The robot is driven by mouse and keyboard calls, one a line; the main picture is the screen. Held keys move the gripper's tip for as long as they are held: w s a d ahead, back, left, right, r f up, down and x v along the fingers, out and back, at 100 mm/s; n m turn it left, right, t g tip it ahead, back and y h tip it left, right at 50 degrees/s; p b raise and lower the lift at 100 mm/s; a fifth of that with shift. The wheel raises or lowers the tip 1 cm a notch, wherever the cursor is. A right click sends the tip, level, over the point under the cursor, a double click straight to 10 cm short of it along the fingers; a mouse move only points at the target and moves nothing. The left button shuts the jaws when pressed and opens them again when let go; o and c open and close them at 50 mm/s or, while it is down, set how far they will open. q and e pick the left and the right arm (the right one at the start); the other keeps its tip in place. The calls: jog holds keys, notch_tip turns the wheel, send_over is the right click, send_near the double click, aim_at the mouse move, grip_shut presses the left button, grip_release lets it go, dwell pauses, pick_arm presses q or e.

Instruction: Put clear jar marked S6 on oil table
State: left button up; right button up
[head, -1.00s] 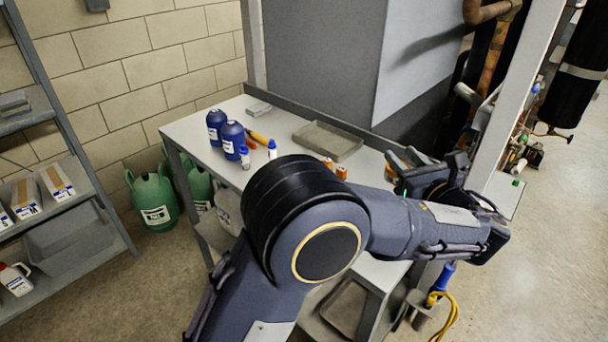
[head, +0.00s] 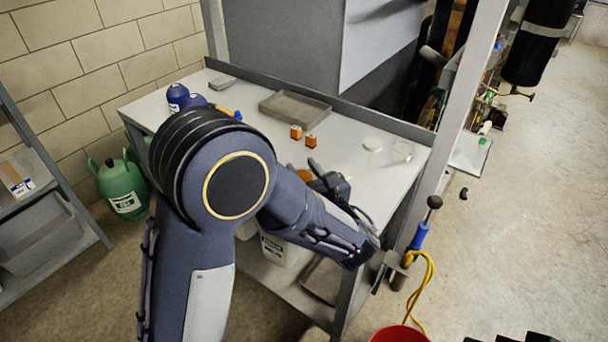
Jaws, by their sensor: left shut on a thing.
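The oil table (head: 350,170) is the grey bench in the middle, with a raised back edge. My left gripper (head: 322,182) is low over its front part, partly hidden by my own arm. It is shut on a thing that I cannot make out. A round orange thing (head: 304,175) shows beside the fingers; I cannot tell whether it is held. A small clear jar-like thing (head: 402,151) stands near the table's right end, apart from the gripper. No S6 mark is readable. My right gripper is not in view.
A grey tray (head: 295,108), two small orange bottles (head: 303,135) and a white disc (head: 372,145) are on the table. Blue bottles (head: 178,96) stand at its left end. A post rises at right. A red bucket (head: 398,335) is on the floor.

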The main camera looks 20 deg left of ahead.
pick_arm(q)
jog(key=shift+f, duration=0.5)
jog(key=shift+f, duration=0.2)
jog(key=o, duration=1.1)
jog(key=shift+c, duration=0.2)
jog(key=shift+r, duration=0.1)
